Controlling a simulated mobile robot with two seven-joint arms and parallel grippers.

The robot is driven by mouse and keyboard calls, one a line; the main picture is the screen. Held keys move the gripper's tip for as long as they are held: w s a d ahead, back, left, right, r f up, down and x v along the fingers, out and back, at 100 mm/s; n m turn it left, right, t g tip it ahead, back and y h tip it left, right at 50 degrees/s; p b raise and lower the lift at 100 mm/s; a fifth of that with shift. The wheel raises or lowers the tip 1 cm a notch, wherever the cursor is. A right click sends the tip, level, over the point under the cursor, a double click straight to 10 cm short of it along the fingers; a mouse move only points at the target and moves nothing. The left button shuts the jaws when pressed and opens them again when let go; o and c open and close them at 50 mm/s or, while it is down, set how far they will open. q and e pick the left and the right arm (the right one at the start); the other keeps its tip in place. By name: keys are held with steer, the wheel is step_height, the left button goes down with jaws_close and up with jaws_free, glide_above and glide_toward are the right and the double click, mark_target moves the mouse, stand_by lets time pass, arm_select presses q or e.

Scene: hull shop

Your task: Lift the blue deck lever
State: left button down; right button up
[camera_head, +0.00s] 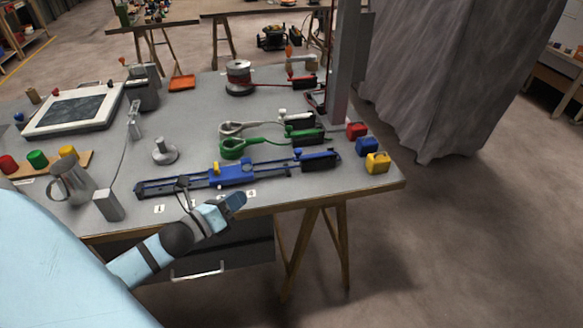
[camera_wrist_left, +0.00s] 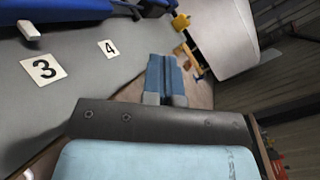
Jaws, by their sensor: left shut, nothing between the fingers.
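The blue deck lever (camera_head: 318,158) lies low, with a dark handle, at the right end of a long blue rail (camera_head: 160,187) on the grey table. A blue block (camera_head: 236,174) with a yellow knob sits midway on the rail. My left gripper (camera_head: 236,200) is shut and empty at the table's front edge, left of the lever and nearer the front, apart from it. In the left wrist view, its blue fingers (camera_wrist_left: 165,80) are together. My right gripper is not in view.
Green (camera_head: 306,136), white (camera_head: 297,118) and red (camera_head: 303,82) levers lie behind the blue one. Red, blue and yellow blocks (camera_head: 377,163) stand at the right table edge. A grey post (camera_head: 345,60) rises behind. Number cards (camera_wrist_left: 45,69) lie along the front edge.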

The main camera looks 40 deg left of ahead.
mark_target(300, 155)
arm_select(q)
steer(key=w+d, duration=0.1)
steer(key=w, duration=0.5)
steer(key=w+d, duration=0.1)
steer(key=w, duration=0.5)
steer(key=w+b, duration=0.1)
steer(key=w, duration=0.5)
steer(key=shift+d, duration=0.4)
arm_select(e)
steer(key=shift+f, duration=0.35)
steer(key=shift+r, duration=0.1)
arm_select(q)
steer(key=shift+r+p, duration=0.4)
steer(key=shift+p, duration=0.35)
steer(key=shift+g+p, duration=0.3)
steer(key=shift+p, duration=0.2)
steer(key=shift+r+m+p, duration=0.3)
steer(key=shift+r+p, duration=0.05)
steer(key=shift+p, duration=0.3)
steer(key=shift+w+d+r+g+p, duration=0.1)
steer(key=shift+r+g+p, duration=0.25)
steer(key=shift+p, duration=0.45)
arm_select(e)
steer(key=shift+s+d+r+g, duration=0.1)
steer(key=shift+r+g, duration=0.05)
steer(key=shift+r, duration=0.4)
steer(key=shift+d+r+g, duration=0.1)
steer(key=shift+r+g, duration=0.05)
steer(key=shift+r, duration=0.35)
